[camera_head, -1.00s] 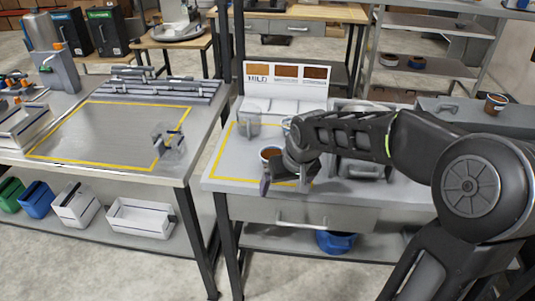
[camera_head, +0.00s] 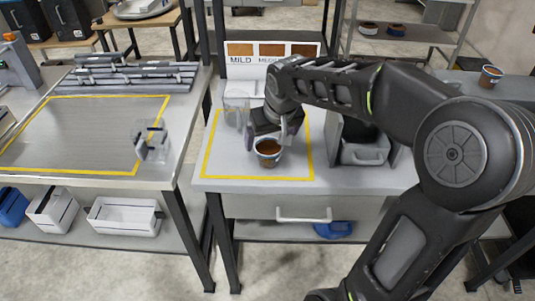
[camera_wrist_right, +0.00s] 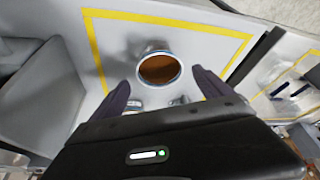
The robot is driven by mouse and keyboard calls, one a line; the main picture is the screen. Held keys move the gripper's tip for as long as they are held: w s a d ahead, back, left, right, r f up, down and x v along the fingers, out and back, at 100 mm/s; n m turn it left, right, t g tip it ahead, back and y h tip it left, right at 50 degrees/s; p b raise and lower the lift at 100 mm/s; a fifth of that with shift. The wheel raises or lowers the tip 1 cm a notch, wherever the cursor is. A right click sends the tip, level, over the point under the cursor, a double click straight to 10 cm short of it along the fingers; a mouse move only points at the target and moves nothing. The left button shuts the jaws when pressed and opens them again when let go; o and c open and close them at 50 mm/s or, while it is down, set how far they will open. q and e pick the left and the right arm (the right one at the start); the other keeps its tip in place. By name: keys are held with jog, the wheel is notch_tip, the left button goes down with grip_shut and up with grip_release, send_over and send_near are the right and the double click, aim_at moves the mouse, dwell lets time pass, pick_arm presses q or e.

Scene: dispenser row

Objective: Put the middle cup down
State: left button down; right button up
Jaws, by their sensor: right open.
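A cup with a brown filling (camera_head: 268,151) stands upright on the workbench inside the yellow outline. My right gripper (camera_head: 268,132) is above and just behind it in the head view, open. In the right wrist view the cup (camera_wrist_right: 159,69) shows from above, beyond the two spread fingers (camera_wrist_right: 163,92) and between their lines, apart from both. Its rim is round and its brown top faces up. My left gripper is in neither view.
A clear container (camera_head: 236,108) stands behind the cup at the left. A sign with brown swatches (camera_head: 272,50) is at the back. A machine with a handled drawer (camera_head: 365,155) is at the right. Another clear container (camera_head: 151,141) stands on the left bench.

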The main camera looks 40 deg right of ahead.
aim_at(267, 150)
jog(key=shift+w+f, duration=0.25)
jog(key=shift+f, duration=0.4)
jog(key=shift+p+x, duration=0.5)
jog(key=shift+x, duration=2.15)
jog(key=shift+s, duration=0.15)
jog(key=c, duration=1.8)
jog(key=shift+r+b, duration=0.35)
jog(key=shift+r, duration=4.65)
